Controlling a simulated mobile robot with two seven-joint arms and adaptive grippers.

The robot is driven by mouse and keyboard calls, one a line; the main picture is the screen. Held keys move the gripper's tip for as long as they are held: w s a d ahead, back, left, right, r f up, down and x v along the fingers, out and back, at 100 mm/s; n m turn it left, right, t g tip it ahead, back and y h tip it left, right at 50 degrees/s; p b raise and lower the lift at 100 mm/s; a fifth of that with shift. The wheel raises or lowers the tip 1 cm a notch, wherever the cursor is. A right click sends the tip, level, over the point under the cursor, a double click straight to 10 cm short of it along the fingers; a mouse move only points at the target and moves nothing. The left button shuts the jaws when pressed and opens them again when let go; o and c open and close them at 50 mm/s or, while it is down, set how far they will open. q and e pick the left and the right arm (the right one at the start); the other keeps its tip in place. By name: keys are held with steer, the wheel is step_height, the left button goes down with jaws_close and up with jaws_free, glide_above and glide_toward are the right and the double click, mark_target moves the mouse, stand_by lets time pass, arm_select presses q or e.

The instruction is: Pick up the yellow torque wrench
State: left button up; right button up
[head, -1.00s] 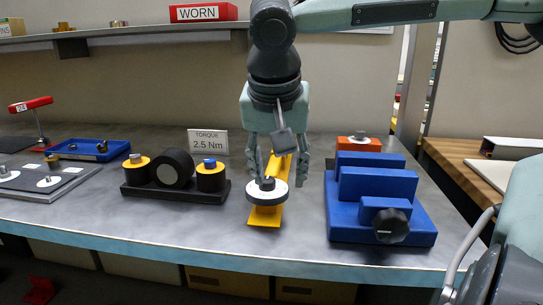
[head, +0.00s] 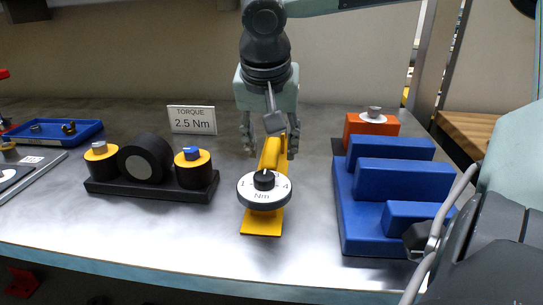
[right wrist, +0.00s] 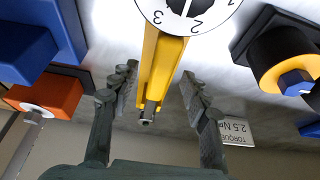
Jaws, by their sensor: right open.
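The yellow torque wrench (head: 269,158) lies on the grey bench with its white numbered dial (head: 264,190) and black knob toward the front edge. My right gripper (head: 270,146) comes down from above over the wrench's rear part, one finger on each side. In the right wrist view the wrench's yellow body (right wrist: 160,68) runs between the spread fingers of the open right gripper (right wrist: 158,92), with clear gaps on both sides. The left gripper is not in view.
A blue stepped block fixture (head: 390,188) stands close on the right, with an orange block (head: 372,127) behind it. A black stand with rollers (head: 150,190) is on the left. A "TORQUE 2.5 Nm" sign (head: 192,120) stands behind. The bench front is clear.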

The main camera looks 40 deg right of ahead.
mark_target(272, 151)
steer(key=x, duration=0.3)
steer(key=shift+w+f, duration=0.1)
steer(key=shift+f, duration=0.05)
jaws_close()
